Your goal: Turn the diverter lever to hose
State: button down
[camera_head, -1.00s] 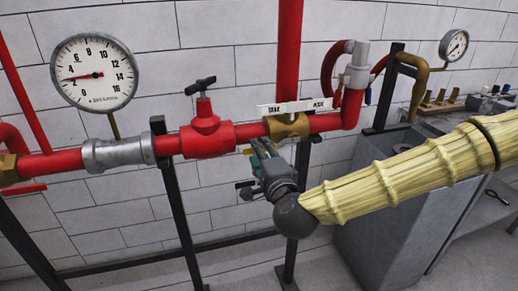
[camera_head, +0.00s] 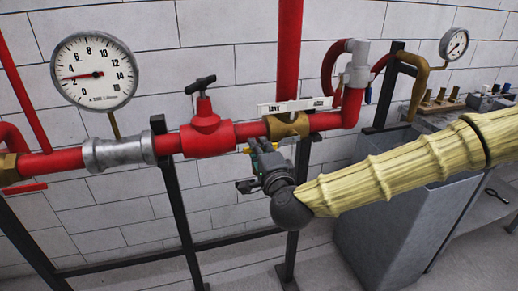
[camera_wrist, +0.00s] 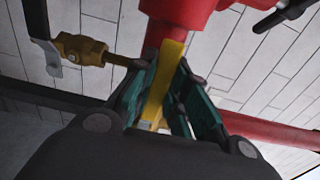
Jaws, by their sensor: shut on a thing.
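The diverter valve is a brass body (camera_head: 288,126) on the red pipe, under a white label plate (camera_head: 294,106) whose lettering is too small to read surely. Its yellow lever (camera_wrist: 163,88) runs between my gripper's fingers in the wrist view. In the head view only a bit of yellow shows beside the fingers, just below the brass body. My gripper (camera_head: 257,147) is below and slightly left of the brass body. It is shut on the lever, with teal-lined fingers on both sides of it in the wrist view (camera_wrist: 166,95).
A red valve with a black handle (camera_head: 204,128) stands left of the brass body. A pressure gauge (camera_head: 94,72) is farther left. A black post (camera_head: 293,215) runs down behind my gripper. A grey tank (camera_head: 385,215) stands at the right, below my arm.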

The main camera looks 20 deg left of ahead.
jog(key=shift+f, duration=0.1)
jog(key=shift+f+n+b, duration=0.35)
jog(key=shift+f+n, duration=0.5)
jog(key=shift+n, duration=0.05)
notch_tip(320, 180, down, 6)
jog(key=w+d+n+b, duration=0.1)
jog(key=d+n+b, duration=0.1)
jog(key=n, duration=0.5)
jog(key=shift+w+d, duration=0.3)
jog(key=shift+w, duration=0.05)
jog(key=c, duration=1.4)
grip_release()
